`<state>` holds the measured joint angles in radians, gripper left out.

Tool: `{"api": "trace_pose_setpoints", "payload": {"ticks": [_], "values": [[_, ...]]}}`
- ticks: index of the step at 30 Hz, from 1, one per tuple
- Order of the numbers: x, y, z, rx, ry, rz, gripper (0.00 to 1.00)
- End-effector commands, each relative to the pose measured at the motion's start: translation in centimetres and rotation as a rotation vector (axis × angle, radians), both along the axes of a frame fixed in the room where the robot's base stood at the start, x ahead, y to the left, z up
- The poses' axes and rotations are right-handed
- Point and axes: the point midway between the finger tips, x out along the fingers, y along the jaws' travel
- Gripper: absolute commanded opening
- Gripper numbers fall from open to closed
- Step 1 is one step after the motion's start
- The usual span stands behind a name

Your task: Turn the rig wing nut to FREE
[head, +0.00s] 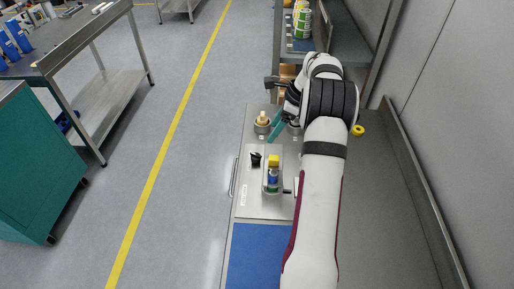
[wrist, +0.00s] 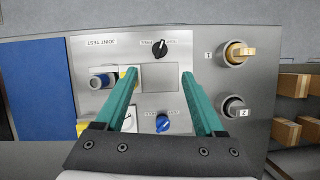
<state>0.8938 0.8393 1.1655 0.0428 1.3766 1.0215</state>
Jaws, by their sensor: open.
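My gripper (wrist: 158,76) is open and empty, its two green fingers spread above a metal panel marked JOINT TEST (wrist: 92,110). A black winged knob (wrist: 160,48) stands just beyond the fingertips; it also shows in the head view (head: 256,158). A blue knob (wrist: 162,123) sits between the fingers, nearer the palm. On the right, a tan winged piece (wrist: 240,53) sits in a round metal fitting marked 1, and a dark piece (wrist: 236,108) in one marked 2. I cannot tell which of these is the rig wing nut, nor read the small labels.
A blue and yellow fitting (wrist: 103,81) lies at the panel's left, partly behind the left finger. A blue mat (head: 254,258) lies in front of the panel. Boxes (wrist: 292,86) stand on a shelf at the right. A wall rises beyond the bench's right edge.

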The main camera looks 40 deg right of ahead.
Motion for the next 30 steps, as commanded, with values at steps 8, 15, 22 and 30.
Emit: {"api": "trace_pose_setpoints", "payload": {"ticks": [8, 15, 22, 30], "values": [[2.1, 1.8, -6.7, 0.002, 0.004, 0.005, 0.71], [3.5, 2.8, -10.8, -0.001, 0.003, 0.005, 0.71], [4.0, 3.3, -12.5, -0.002, 0.003, 0.004, 0.71], [4.1, 3.3, -12.6, -0.003, 0.003, 0.005, 0.69]]}}
